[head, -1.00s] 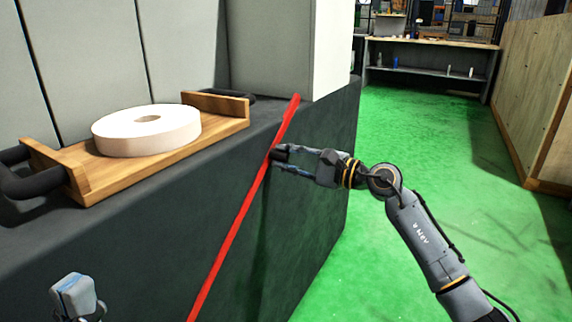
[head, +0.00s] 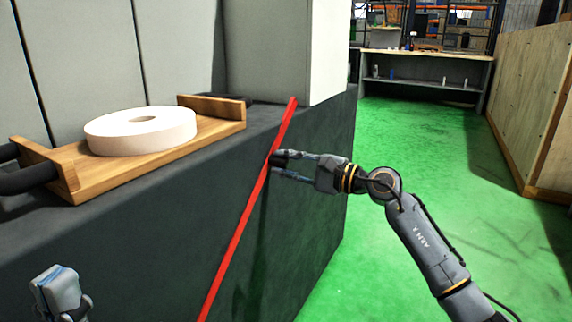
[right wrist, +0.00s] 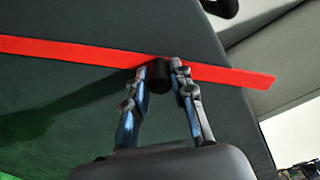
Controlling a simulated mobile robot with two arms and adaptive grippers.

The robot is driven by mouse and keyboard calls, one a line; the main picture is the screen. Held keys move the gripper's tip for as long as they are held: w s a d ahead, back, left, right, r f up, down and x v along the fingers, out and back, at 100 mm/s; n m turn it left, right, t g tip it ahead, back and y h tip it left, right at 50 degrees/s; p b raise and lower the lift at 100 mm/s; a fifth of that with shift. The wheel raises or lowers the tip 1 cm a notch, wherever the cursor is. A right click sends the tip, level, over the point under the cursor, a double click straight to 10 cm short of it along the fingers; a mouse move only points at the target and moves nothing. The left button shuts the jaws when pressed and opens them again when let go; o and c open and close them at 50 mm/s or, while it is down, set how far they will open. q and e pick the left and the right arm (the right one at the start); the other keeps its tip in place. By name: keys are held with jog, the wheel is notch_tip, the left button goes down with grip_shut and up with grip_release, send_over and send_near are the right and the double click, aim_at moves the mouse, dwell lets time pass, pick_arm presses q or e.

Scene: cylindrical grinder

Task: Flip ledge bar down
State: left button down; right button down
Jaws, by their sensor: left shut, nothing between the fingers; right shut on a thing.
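The ledge bar is a long flat red bar (head: 245,215) that slants across the dark front face of the machine. Its upper end stands at the ledge's edge and its lower end leaves the head view at the bottom. My right gripper (head: 276,164) reaches it from the right, near its upper part. In the right wrist view, the fingers (right wrist: 160,76) are shut on a black knob (right wrist: 158,75) on the red bar (right wrist: 70,50). My left gripper (head: 58,290) is at the bottom left of the head view, shut and away from the bar; its fingertips are barely distinguishable.
A wooden tray (head: 215,133) with black handles lies on the ledge and carries a white grinding wheel (head: 115,142). A grey-white housing (head: 265,50) rises behind. Green floor (head: 410,150) is open to the right, with a workbench (head: 425,75) far back and a wooden panel (head: 540,110).

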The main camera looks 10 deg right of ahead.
jog(key=c, duration=1.1)
grip_release()
jog(key=shift+f, duration=0.2)
jog(key=shift+c, duration=0.2)
jog(key=shift+r, duration=0.1)
jog(key=shift+d, duration=0.1)
jog(key=v, duration=1.2)
